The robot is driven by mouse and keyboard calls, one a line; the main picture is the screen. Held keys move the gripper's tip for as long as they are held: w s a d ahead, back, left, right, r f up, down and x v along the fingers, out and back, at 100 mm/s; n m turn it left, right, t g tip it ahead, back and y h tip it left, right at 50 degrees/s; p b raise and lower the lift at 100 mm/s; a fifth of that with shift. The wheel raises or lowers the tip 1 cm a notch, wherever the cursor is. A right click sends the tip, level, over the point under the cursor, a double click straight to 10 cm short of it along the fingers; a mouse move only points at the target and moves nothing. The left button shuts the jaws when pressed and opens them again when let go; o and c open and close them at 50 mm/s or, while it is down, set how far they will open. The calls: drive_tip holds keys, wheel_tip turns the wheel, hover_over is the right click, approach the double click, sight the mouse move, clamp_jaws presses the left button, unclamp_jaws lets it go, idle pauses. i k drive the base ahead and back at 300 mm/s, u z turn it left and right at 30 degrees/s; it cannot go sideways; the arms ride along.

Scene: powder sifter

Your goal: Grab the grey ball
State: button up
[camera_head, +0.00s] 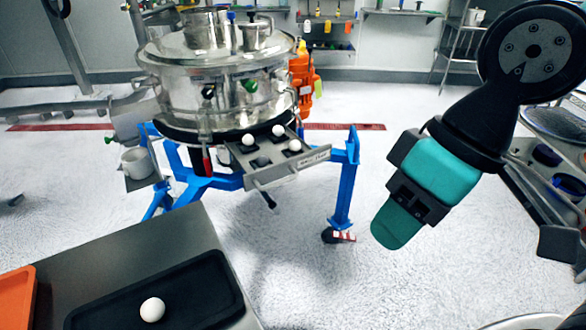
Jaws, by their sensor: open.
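A small dark grey round shape (262,161), which looks like the grey ball, sits on a small metal shelf (312,157) at the front of the sifter. Several white balls (248,139) sit around it on the same shelf. My gripper (397,224) is at the right of the head view, with teal parts, pointing down and left. It is open and empty, seen side-on, and is well apart from the shelf and its balls.
The steel sifter (215,85) stands on a blue frame (345,185) with wheels. A black tray (205,295) with a white ball (152,309) lies on a grey table (150,245) at lower left, beside an orange tray (15,298). Metal racks stand at right. The floor between is clear.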

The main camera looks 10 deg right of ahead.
sight(261, 161)
drive_tip(key=z, duration=0.95)
drive_tip(key=i, duration=2.35)
drive_tip(key=u, duration=3.05)
